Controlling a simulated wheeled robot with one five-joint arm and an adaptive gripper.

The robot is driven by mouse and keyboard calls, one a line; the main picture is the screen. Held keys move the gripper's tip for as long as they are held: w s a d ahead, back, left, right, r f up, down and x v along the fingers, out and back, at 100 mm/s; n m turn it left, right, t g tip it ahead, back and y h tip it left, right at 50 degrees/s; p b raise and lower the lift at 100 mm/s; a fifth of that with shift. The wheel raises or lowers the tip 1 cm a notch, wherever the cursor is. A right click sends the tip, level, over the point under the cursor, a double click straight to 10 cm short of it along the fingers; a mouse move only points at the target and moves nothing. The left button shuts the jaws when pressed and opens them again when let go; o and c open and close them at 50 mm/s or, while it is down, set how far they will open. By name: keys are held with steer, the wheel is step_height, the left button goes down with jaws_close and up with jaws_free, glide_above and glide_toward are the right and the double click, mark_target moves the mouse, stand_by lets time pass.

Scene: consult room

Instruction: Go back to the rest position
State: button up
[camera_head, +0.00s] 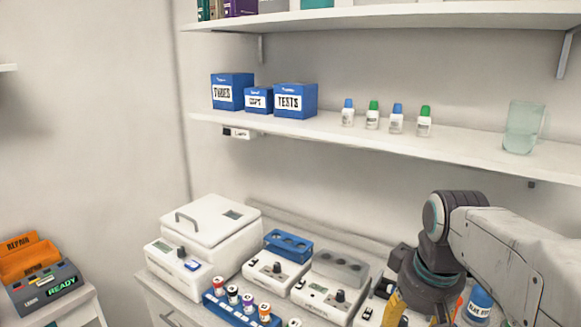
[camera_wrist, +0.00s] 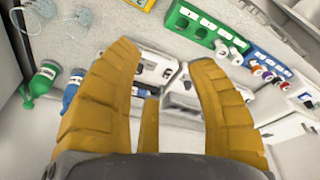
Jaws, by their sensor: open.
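My gripper (camera_wrist: 160,80) shows in the wrist view with its yellow fingers spread wide and nothing between them. In the head view my arm comes in from the right and bends down. Only part of a yellow finger shows there, low over the counter's right side, and the fingertips are out of frame. Beyond the fingers in the wrist view are white devices (camera_wrist: 152,72) on the counter. A blue-labelled bottle (camera_head: 479,303) stands close to the right of my gripper in the head view.
A white lidded machine (camera_head: 205,235) and a blue rack (camera_head: 235,312) with capped tubes stand on the counter. A shelf (camera_head: 300,128) above holds blue boxes (camera_head: 232,92), small capped bottles (camera_head: 372,116) and a glass (camera_head: 523,128).

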steer(key=s+a+f, duration=0.1)
steer(key=s+f, duration=0.2)
steer(key=s, duration=0.4)
steer(key=s+a+f+m+t, duration=0.1)
steer(key=s+f, duration=0.2)
steer(key=s, duration=0.5)
steer(key=shift+a+m+t, duration=0.3)
steer(key=shift+a, duration=0.1)
